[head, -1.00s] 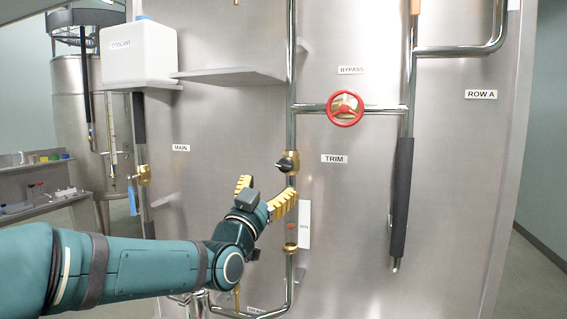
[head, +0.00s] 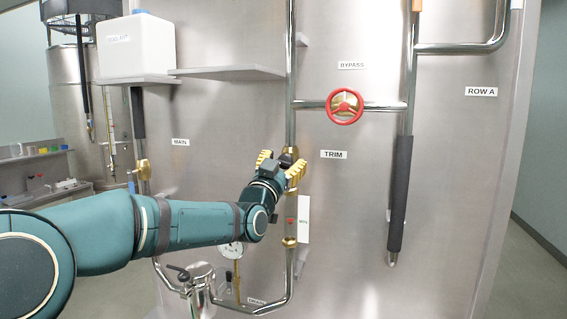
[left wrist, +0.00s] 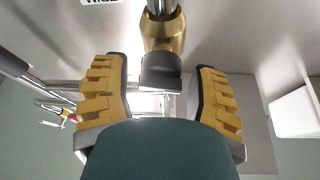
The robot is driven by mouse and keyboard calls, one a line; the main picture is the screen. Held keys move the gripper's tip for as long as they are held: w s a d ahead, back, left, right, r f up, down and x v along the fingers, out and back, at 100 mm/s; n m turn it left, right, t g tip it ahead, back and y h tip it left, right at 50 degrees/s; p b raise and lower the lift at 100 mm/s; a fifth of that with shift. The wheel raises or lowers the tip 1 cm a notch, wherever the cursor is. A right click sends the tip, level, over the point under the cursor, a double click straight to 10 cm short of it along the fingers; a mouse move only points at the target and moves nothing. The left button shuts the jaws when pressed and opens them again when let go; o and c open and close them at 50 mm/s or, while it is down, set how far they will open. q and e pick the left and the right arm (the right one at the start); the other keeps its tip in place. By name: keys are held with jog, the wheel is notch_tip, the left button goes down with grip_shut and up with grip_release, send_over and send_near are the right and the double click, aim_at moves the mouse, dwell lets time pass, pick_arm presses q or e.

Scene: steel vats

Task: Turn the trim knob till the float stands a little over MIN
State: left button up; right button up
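The trim knob (head: 289,150) is a small black knob on a brass valve body, left of the TRIM label (head: 334,155). My left gripper (head: 281,165) is at it and partly covers it. In the left wrist view the knob (left wrist: 160,71) lies between the open yellow fingertips (left wrist: 160,76), with a visible gap on both sides. The red float (head: 290,221) is in the sight tube below the valve. It looks about level with the small lettering on the white scale plate (head: 304,220), too small to read surely. My right gripper is not in view.
A red handwheel (head: 345,106) sits up and right, under the BYPASS label. A black-sleeved pipe (head: 400,195) hangs further right. A shelf (head: 228,72) juts out above left, next to a white canister (head: 137,45). A dial gauge (head: 232,250) and a steel vessel (head: 199,286) are below my arm.

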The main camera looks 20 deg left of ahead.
pick_arm(q)
jog(key=c, duration=0.8)
jog(key=m+h+b, duration=0.1)
jog(key=m+b, duration=0.2)
jog(key=shift+f, duration=0.2)
jog(key=shift+m+g+h+b, duration=0.45)
jog(key=shift+m+h, duration=0.15)
jog(key=shift+m, duration=0.3)
jog(key=shift+r+m+h, duration=0.2)
jog(key=shift+m+h, duration=0.1)
jog(key=shift+m, duration=0.5)
jog(key=o, duration=1.2)
